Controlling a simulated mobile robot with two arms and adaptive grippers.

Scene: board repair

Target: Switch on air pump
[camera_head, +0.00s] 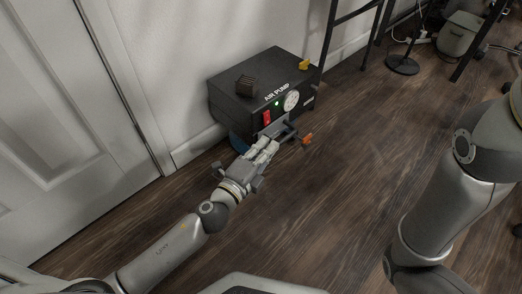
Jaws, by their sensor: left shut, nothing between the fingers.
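The air pump (232,104) is a black box on the wooden floor against the wall. Its front carries the label "AIR PUMP", a round white gauge (291,100), a small green light and a red switch (267,117). My left gripper (283,131) is shut and empty. Its fingers are right in front of the pump's front face, just below the red switch, and hide the lower front. I cannot tell whether they touch it. My right arm (436,200) comes in at the right; its gripper is out of view.
An orange fitting (307,138) shows just right of my left gripper. A white door (60,110) and wall stand at the left. Black metal legs (328,42), a round black base (402,65) and a grey bin (458,38) are at the back right. The middle floor is clear.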

